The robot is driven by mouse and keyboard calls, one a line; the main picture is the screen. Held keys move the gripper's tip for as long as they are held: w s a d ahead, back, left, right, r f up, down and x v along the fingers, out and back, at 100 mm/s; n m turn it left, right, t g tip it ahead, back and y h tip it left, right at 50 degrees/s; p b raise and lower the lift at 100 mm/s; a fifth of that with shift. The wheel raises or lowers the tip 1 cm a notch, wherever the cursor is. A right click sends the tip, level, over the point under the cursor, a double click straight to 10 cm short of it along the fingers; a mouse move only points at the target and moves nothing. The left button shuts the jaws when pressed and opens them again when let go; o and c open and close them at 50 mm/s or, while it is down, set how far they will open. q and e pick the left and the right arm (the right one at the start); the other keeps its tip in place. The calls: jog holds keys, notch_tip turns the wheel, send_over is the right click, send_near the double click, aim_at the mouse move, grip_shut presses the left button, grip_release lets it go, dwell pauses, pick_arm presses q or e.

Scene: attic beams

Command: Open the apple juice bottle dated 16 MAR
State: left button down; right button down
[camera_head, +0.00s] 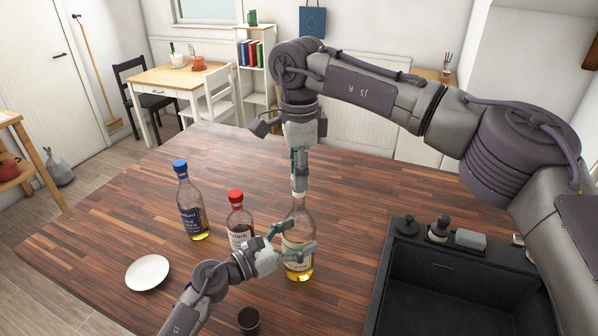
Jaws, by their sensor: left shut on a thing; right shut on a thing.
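A clear bottle with golden liquid and a pale label (298,272) stands upright on the wooden counter, right of the other bottles. My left gripper (291,248) is shut around its body from the left, low on the bottle. My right gripper (299,184) points straight down and is shut on the top of the same bottle. The fingers hide most of the cap, so I cannot tell whether it has turned. A blue-capped bottle (193,208) and a red-capped bottle (238,217) stand to the left. No date is readable on any label.
A white plate (147,272) lies at the counter's left, and a small dark cup (248,319) stands near the front. A black sink (394,285) with a tap and small items on its back rim is at right. The back of the counter (390,185) is clear.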

jog(key=shift+r, duration=0.15)
jog(key=shift+r, duration=1)
jog(key=shift+r, duration=2)
pick_arm(q)
grip_release()
jog(key=shift+a, duration=0.1)
